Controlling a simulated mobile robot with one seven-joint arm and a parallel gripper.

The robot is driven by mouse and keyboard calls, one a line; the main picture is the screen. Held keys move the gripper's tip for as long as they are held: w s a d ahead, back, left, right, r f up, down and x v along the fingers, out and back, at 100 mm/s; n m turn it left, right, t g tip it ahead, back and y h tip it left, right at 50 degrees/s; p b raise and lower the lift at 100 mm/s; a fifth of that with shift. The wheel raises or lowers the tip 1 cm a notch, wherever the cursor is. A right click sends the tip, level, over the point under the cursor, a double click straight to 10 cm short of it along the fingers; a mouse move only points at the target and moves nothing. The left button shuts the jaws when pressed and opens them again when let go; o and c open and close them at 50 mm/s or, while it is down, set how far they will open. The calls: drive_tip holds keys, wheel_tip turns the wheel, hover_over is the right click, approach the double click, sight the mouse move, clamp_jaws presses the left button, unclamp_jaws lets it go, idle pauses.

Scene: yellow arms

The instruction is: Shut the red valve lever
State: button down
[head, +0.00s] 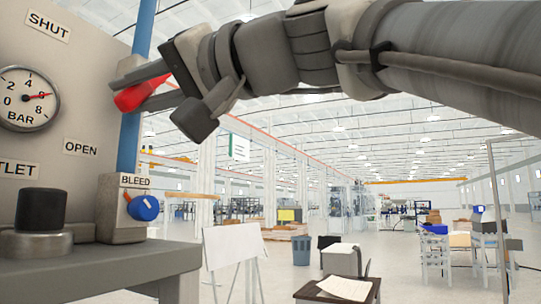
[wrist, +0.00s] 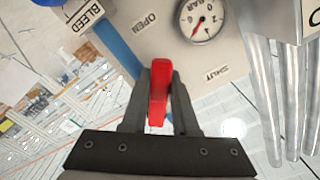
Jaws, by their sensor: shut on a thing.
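The red valve lever (head: 133,97) sits at the blue pipe, on the right side of the panel. Its height is between the SHUT label (head: 47,26) and the OPEN label (head: 80,148). My gripper (head: 138,93) comes from the upper right and is shut on the lever, which hides much of it. In the wrist view the lever (wrist: 159,92) stands between both fingers of my gripper (wrist: 158,85). The SHUT label (wrist: 217,75) and OPEN label (wrist: 145,23) show there too. The lever's pivot is hidden.
The blue pipe (head: 128,150) runs upright beside the panel (head: 95,100). A pressure gauge (head: 28,98) is at left. Below are a blue bleed knob (head: 145,207) and a black knob (head: 41,209) above a grey ledge (head: 110,262). Space right of the pipe is open hall.

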sight(123, 92)
drive_tip(key=m+p, duration=0.1)
drive_tip(key=m, duration=0.1)
drive_tip(key=s+r+m+p, duration=0.1)
drive_tip(key=r+m, duration=0.1)
drive_tip(key=m, duration=0.1)
drive_tip(key=shift+s+a+r+m+p, duration=0.2)
drive_tip(key=shift+a+m+p, duration=0.1)
drive_tip(key=shift+p, duration=0.1)
drive_tip(key=shift+s+r+m+p, duration=0.1)
drive_tip(key=shift+r+m+p, duration=0.35)
drive_tip(key=shift+m, duration=0.8)
drive_tip(key=shift+s+r+m+p, duration=0.1)
drive_tip(key=shift+r+m+p, duration=0.25)
drive_tip(key=shift+m, duration=0.9)
drive_tip(key=shift+r, duration=0.1)
drive_tip(key=c, duration=0.7)
unclamp_jaws()
drive_tip(key=b+v, duration=0.3)
drive_tip(key=v, duration=1.4)
drive_tip(key=shift+s+d+b, duration=0.15)
drive_tip(key=shift+d+b, duration=0.05)
drive_tip(key=shift+b, duration=0.2)
